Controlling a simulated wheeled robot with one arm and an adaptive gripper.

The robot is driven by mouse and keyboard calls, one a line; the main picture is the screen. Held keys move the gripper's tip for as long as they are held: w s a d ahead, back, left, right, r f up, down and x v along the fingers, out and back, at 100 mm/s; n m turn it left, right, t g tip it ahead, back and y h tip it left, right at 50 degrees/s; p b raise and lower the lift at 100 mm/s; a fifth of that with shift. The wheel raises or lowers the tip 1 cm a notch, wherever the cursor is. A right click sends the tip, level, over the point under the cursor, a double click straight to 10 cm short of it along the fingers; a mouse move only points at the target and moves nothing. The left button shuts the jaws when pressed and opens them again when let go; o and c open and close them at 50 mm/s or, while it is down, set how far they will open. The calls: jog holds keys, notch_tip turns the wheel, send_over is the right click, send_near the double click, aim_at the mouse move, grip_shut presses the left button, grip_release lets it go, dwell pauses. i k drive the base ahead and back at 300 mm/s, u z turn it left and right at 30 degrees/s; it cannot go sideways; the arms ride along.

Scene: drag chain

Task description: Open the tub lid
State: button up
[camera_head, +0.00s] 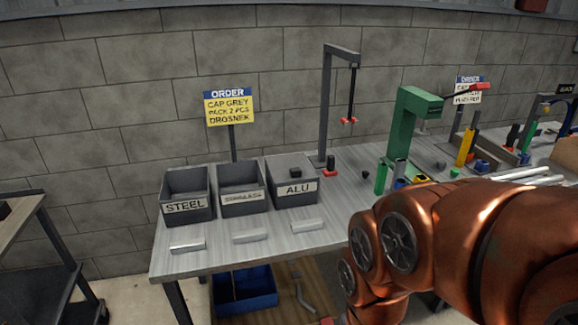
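The left bin (187,190) is labelled STEEL, the middle bin (241,186) has a label too small to read surely, and the right bin (293,190) is labelled ALU. A blue container (245,290) sits low, beneath the bench. My copper-coloured arm covers the lower right, and my gripper is out of view.
The grey workbench (235,258) holds short light bars in front of the bins. A dark post (328,110), a green press (405,125) and tools stand farther right. An order sign (229,107) rises behind the bins. A dark cart (25,240) stands left, with floor between.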

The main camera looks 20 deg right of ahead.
aim_at(291, 164)
jog(key=u, duration=1.15)
jog(key=i, duration=0.8)
jog(key=z, duration=1.75)
